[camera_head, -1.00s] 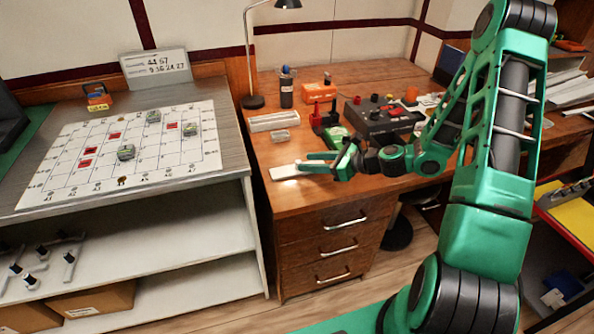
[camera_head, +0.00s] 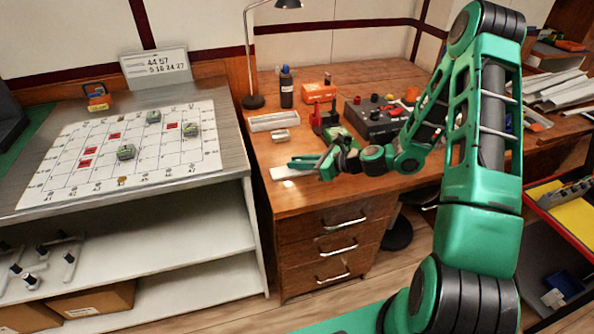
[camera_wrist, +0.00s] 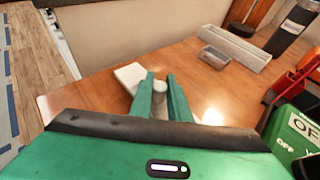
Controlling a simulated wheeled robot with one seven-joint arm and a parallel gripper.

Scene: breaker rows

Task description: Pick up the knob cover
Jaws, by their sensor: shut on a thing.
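My gripper (camera_head: 300,162) is over the front left of the wooden desk, its fingers pointing left. In the wrist view my gripper (camera_wrist: 160,88) is shut on a small pale grey round piece, which I take to be the knob cover (camera_wrist: 159,90), held between the fingertips. The fingers hide much of it, and in the head view I cannot make it out. A white flat pad (camera_head: 288,173) lies on the desk just below my gripper; it also shows in the wrist view (camera_wrist: 130,74), left of the fingers. Whether the cover clears the desk is hard to tell.
A long grey tray (camera_head: 274,121) and a small grey box (camera_head: 280,134) lie behind my gripper. A dark device (camera_head: 375,120), a black bottle (camera_head: 286,90) and a lamp (camera_head: 252,100) stand further back. A white grid board (camera_head: 130,150) lies on the left-hand shelf unit.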

